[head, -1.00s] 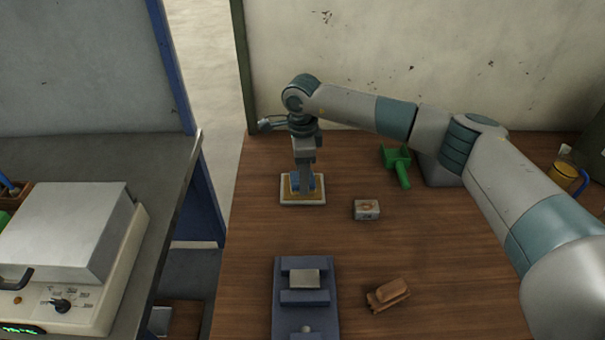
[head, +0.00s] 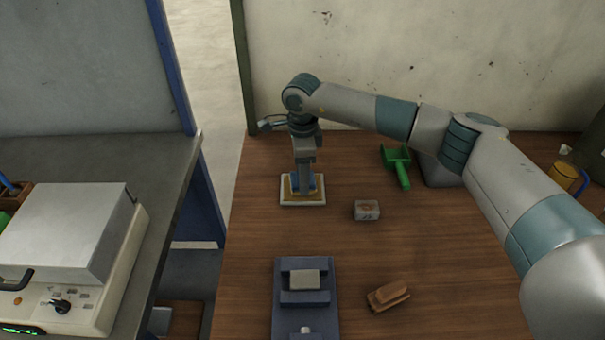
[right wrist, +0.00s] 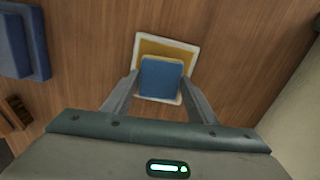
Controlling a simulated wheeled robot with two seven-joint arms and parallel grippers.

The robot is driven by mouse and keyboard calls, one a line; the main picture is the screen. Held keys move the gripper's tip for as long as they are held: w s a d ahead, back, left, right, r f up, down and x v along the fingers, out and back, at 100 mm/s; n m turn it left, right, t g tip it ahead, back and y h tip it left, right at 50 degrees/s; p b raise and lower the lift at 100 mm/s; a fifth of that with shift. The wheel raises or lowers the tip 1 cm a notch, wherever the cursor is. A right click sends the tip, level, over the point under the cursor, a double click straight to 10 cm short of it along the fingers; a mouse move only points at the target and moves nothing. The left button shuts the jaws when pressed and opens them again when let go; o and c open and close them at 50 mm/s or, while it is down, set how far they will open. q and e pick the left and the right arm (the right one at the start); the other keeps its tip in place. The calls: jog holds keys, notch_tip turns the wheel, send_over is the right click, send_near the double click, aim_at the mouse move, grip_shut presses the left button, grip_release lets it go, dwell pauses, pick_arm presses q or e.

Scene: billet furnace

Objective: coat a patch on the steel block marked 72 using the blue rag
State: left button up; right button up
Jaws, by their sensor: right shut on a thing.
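My right gripper (head: 304,188) points down over a shallow white tray (head: 285,201) with an ochre yellow inside. It is shut on the blue rag (right wrist: 161,78), which shows as a blue square between the fingers in the right wrist view. The rag is over the tray's yellow area; I cannot tell whether it touches it. A grey steel block (head: 305,279) sits in a blue-grey vise-like fixture (head: 305,298). Another small pale block (head: 367,210) with a reddish mark lies right of the tray. I can read no number on either block. My left gripper is not in view.
A green tool (head: 398,165) and a brown wooden brush (head: 388,295) lie on the wooden table (head: 440,270). A yellow mug-like container (head: 563,178) stands at far right. A white device (head: 70,245) with a dial sits on the left counter. Table around the small block is clear.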

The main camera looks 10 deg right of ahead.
jog(key=shift+r+p, duration=0.75)
jog(key=shift+r, duration=2.6)
jog(key=shift+s+d+n, duration=0.15)
jog(key=shift+s+n, duration=0.3)
jog(key=shift+n, duration=0.05)
jog(key=s+d+n+b, duration=0.1)
jog(key=s+d+n, duration=0.2)
jog(key=s+n, duration=0.6)
jog(key=s+d+n+b, duration=0.1)
jog(key=s+d+n, duration=0.2)
jog(key=s+n, duration=0.6)
jog(key=s+r, duration=0.1)
jog(key=s, duration=0.2)
jog(key=shift+d+b, duration=0.2)
jog(key=shift+b, duration=0.1)
jog(key=shift+a, duration=0.1)
